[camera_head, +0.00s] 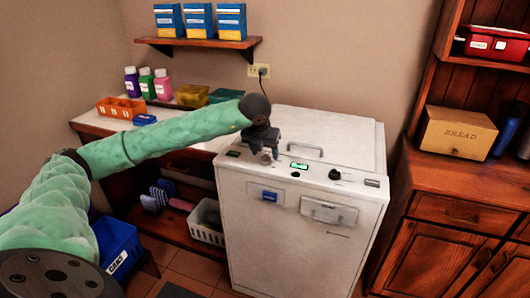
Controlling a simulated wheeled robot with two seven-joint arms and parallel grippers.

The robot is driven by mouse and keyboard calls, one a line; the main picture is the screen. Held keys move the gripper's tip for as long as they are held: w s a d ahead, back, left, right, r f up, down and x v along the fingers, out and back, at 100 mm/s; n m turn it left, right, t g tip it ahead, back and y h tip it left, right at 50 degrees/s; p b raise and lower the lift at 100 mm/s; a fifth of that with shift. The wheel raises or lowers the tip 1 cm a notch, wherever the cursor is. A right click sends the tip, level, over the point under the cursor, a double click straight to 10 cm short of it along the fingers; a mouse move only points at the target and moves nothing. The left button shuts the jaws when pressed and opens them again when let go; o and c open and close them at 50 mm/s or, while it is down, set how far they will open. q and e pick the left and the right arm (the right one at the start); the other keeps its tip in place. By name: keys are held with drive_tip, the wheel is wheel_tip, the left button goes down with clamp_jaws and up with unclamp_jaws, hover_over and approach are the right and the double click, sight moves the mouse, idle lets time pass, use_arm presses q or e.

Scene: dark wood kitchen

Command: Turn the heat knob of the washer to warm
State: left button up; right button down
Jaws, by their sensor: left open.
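The white washer (271,230) stands in the middle, with a control strip along its front top edge. A small knob (265,158) sits at the left of the strip, and a dark round knob (335,174) sits further right. A lit green display (299,166) is between them. I cannot read any knob labels or tell which knob sets the heat. My left gripper (263,155) is open, pointing down at the left knob, with its fingers around or just above it. I cannot tell whether they touch it. My right gripper is not in view.
A wooden counter (90,124) with bottles and boxes is at the left. A white basket (207,222) stands on the lower shelf. A wooden cabinet (440,207) with a bread box (457,132) is at the right. The washer's top has a handle (305,148) behind the display.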

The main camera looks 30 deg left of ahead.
use_arm(q)
drive_tip(key=shift+x, duration=0.85)
drive_tip(key=shift+c, duration=0.4)
drive_tip(key=c, duration=0.9)
drive_tip(key=shift+o, duration=0.2)
